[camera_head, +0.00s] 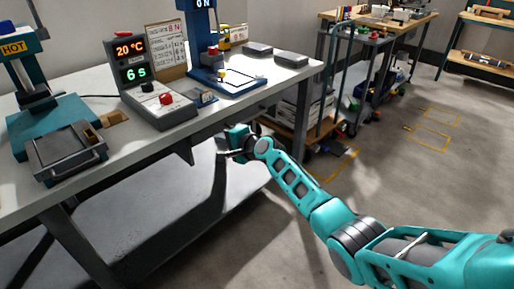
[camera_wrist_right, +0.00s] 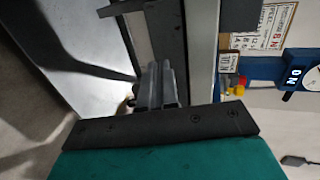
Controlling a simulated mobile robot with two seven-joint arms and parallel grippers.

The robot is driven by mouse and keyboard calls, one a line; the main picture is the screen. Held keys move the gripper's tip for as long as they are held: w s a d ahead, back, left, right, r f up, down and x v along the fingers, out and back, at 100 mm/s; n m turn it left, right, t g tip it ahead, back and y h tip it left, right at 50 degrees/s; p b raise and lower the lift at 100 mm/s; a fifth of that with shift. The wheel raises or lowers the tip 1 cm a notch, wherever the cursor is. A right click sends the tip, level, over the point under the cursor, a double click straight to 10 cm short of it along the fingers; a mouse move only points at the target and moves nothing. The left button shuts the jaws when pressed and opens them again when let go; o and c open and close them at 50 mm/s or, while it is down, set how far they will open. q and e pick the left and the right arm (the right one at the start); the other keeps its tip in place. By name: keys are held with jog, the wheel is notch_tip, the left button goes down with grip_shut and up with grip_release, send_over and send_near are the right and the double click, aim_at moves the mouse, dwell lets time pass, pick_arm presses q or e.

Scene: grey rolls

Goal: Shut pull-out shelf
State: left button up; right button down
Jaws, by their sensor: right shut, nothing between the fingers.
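A wide grey shelf (camera_head: 125,215) spans the space under the workbench, and its front part shows out past the bench edge. I take it as the pull-out shelf; a grey surface also fills the left of the right wrist view (camera_wrist_right: 80,25). My right gripper (camera_head: 226,154) is beside the bench's front edge, above the shelf's far right part. Its fingers (camera_wrist_right: 160,85) are shut and empty in the right wrist view. Whether they touch anything is unclear. My left gripper is out of view.
The workbench (camera_head: 225,112) holds a HOT press with a grey handled tray (camera_head: 68,150), a control box (camera_head: 160,103) with a red button, and a blue press (camera_head: 228,82). A cart (camera_head: 345,95) stands beyond the bench's right end. Open floor (camera_head: 420,180) lies to the right.

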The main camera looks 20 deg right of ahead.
jog(key=p+v, duration=0.4)
jog(key=v, duration=0.5)
pick_arm(q)
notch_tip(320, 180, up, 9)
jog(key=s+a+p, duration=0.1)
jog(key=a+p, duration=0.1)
jog(key=p, duration=0.7)
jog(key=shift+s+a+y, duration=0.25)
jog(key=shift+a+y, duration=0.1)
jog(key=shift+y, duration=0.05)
pick_arm(e)
jog(key=s+a+f+n+g+h, duration=0.1)
jog(key=s+f+n+h, duration=0.1)
jog(key=s+n, duration=0.6)
jog(key=s+a+f+n+g+h, duration=0.1)
jog(key=s+n, duration=0.7)
jog(key=s, duration=1.4)
jog(key=shift+s+a+f+g+h, duration=0.3)
jog(key=shift+s+a+f+h, duration=0.15)
jog(key=shift+a, duration=0.2)
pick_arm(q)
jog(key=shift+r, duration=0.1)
